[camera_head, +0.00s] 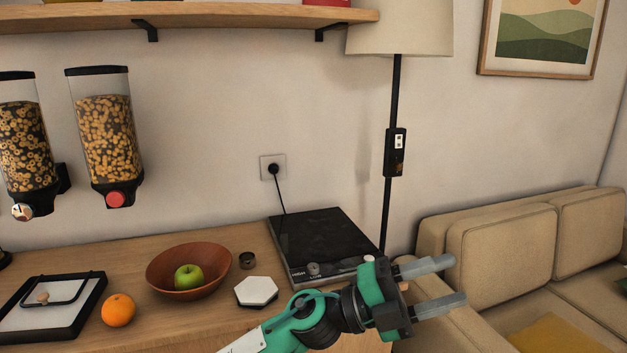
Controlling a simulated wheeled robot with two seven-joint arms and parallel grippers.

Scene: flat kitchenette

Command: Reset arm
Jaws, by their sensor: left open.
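My left gripper (440,285) is in the lower right of the head view. It is green and black with two grey fingers that point right. The fingers stand apart with nothing between them. The gripper is in front of the counter's right end, with the beige sofa behind the fingers. Part of my left arm (322,318) reaches up from the bottom edge and hides some of the counter front. My right gripper is not in view.
The wooden counter (225,325) holds a black hotplate (322,240), a brown bowl (160,268) with a green apple (189,276), a white hexagonal piece (257,291), an orange (118,310) and a black-framed tray (91,312). A floor lamp (392,110) and sofa (500,250) stand right.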

